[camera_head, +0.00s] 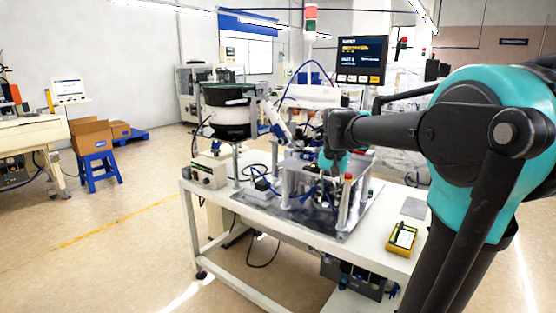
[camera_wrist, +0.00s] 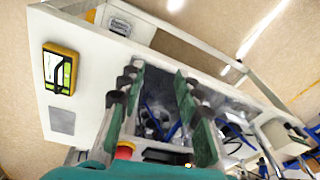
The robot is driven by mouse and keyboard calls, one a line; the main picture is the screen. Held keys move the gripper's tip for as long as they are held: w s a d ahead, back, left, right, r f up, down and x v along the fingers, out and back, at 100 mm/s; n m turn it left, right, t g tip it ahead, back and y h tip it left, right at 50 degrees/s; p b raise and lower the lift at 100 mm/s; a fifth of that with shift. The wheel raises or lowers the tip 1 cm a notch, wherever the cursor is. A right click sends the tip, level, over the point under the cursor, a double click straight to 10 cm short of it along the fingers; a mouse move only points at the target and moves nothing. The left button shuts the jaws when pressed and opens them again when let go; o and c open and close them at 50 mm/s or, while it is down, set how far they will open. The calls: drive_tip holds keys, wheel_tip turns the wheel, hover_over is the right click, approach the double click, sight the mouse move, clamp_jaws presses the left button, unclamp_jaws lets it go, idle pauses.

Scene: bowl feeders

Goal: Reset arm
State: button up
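My arm reaches in from the right of the head view, across the white workbench (camera_head: 300,232). My gripper (camera_wrist: 157,82) is open in the wrist view, with a wide gap between its two green-padded fingers. Nothing is held between them. It points down over the machine fixture (camera_wrist: 152,108) on the bench, which has blue hoses and metal parts. In the head view my teal wrist hangs over this fixture (camera_head: 292,180), and the fingers are hard to make out among its posts. Whether the fingers touch anything cannot be told.
A yellow meter (camera_head: 402,238) and a grey plate (camera_head: 414,208) lie at the bench's right end. A red button (camera_wrist: 124,150) is close to my gripper in the wrist view. A bowl feeder (camera_head: 228,108) stands behind left. Open floor (camera_head: 110,250) lies to the left.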

drive_tip(key=s+d+f+n+t, duration=0.2)
drive_tip(key=s+d+f+n, duration=0.1)
drive_tip(key=s+f, duration=1.6)
wheel_tip(320, 180, down, 3)
drive_tip(key=shift+s+r+n+t, duration=0.15)
drive_tip(key=shift+n+t, duration=0.15)
drive_tip(key=shift+n, duration=0.4)
